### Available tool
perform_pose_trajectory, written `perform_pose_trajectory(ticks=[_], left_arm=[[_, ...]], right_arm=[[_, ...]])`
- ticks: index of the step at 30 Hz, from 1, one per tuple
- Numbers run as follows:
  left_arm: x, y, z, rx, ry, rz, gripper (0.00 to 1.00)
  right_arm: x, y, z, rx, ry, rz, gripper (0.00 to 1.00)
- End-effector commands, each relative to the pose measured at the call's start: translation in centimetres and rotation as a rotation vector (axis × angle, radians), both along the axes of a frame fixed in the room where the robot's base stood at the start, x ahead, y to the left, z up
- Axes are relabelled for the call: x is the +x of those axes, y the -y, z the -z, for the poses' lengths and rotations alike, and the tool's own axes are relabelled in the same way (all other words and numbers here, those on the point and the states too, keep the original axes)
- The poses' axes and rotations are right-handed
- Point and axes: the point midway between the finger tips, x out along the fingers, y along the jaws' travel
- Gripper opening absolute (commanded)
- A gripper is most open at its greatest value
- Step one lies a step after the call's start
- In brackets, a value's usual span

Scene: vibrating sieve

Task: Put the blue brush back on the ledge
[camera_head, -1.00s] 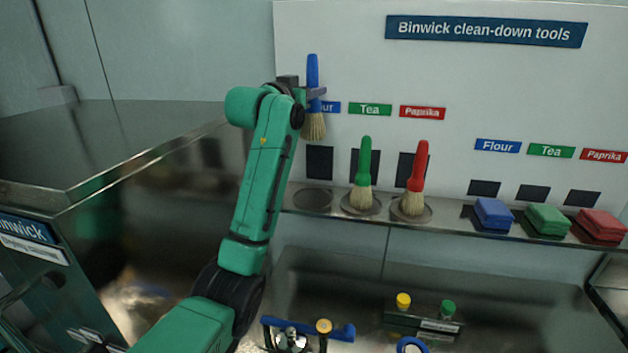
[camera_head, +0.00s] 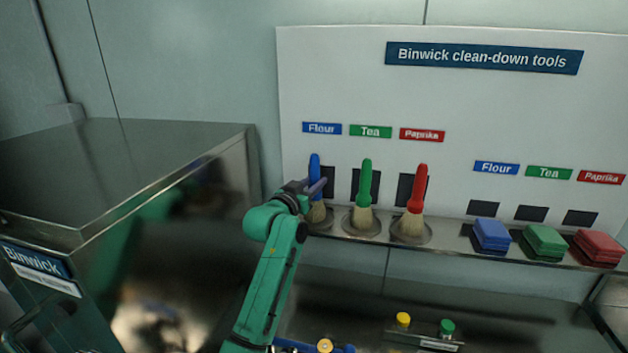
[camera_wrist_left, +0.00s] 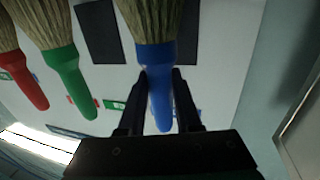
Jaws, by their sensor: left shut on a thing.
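The blue brush (camera_head: 315,168) stands upright, bristles down, at the left end of the ledge (camera_head: 345,236), under the blue Flour label (camera_head: 322,128). My left gripper (camera_head: 316,188) is shut on its handle. In the left wrist view the blue brush (camera_wrist_left: 158,85) sits between the two fingers of the left gripper (camera_wrist_left: 158,88). Its bristles are at or just above the leftmost round holder, which is mostly hidden; I cannot tell whether they touch. My right gripper is not in view.
A green brush (camera_head: 364,185) and a red brush (camera_head: 417,190) stand in round holders just right of the blue one. Blue (camera_head: 491,234), green (camera_head: 545,242) and red (camera_head: 597,247) blocks lie farther right on the ledge. A steel cabinet (camera_head: 130,170) stands at the left.

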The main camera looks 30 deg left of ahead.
Motion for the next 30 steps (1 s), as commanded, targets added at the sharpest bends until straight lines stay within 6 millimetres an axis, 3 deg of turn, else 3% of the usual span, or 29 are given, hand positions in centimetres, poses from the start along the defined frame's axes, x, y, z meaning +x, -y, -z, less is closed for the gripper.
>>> perform_pose_trajectory(ticks=[6,7,9,20,23,30], left_arm=[[0.0,0.0,0.3,0.001,0.001,0.0,0.0],[0.0,0.0,0.2,0.001,0.0,0.0,0.44],[0.0,0.0,0.2,0.0,0.0,0.0,0.63],[-0.1,0.0,-0.1,0.0,0.0,0.0,0.63],[-1.2,0.0,0.2,0.002,0.002,0.0,0.63],[-6.1,0.0,0.5,0.004,0.001,0.001,0.63]], right_arm=[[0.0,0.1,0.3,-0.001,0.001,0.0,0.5],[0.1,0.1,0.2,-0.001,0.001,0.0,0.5],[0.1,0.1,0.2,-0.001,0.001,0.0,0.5],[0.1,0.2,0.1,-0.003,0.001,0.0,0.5],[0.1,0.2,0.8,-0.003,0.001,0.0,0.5],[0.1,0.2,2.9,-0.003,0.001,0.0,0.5]])
